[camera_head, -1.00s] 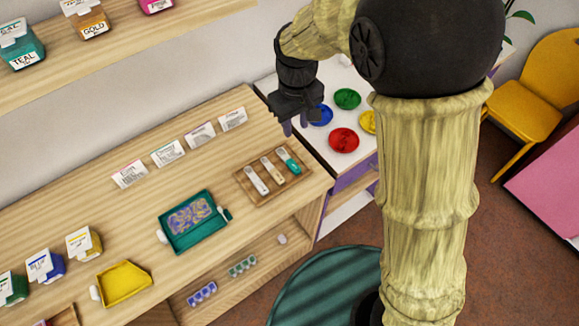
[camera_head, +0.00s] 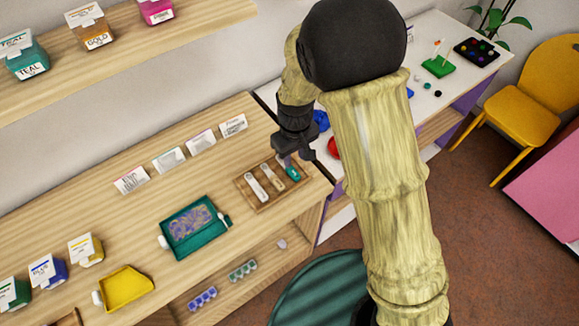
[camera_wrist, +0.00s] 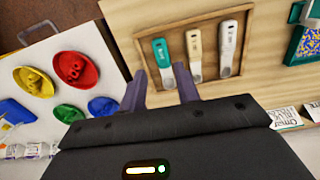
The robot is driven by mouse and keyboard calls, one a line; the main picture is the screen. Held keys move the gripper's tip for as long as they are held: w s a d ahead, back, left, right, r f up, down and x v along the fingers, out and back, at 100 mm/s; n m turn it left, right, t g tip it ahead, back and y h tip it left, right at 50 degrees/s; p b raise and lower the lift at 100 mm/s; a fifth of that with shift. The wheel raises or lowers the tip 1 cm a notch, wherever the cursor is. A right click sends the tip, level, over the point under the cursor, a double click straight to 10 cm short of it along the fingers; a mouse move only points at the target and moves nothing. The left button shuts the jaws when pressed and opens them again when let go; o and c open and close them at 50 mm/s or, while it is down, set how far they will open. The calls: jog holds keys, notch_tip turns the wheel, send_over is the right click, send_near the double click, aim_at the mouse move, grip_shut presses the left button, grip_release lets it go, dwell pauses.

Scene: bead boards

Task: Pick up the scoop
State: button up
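Three scoops lie side by side in a shallow wooden tray (camera_head: 281,196) on the bench: a teal one (camera_head: 293,173), a beige one (camera_head: 273,178) and a white one (camera_head: 257,190). In the wrist view the teal scoop (camera_wrist: 161,52), beige scoop (camera_wrist: 195,45) and white scoop (camera_wrist: 229,42) show with their bowls toward my gripper. My gripper (camera_wrist: 161,88) is open and empty, its two fingers apart, with the teal scoop's bowl end in line with the gap. In the head view my gripper (camera_head: 286,159) is above the teal scoop and hides part of it. Contact cannot be told.
A teal tray (camera_head: 194,253) with patterned contents and a yellow tray (camera_head: 126,284) stand left along the bench. Label cards stand behind them. On the white table, a red dish (camera_wrist: 75,69), a yellow dish (camera_wrist: 34,81) and others lie beside the bench.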

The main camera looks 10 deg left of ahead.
aim_at(294, 172)
jog(key=shift+f, duration=1.05)
jog(key=shift+f+p, duration=0.8)
jog(key=shift+f, duration=1.8)
jog(key=shift+c, duration=0.2)
grip_shut()
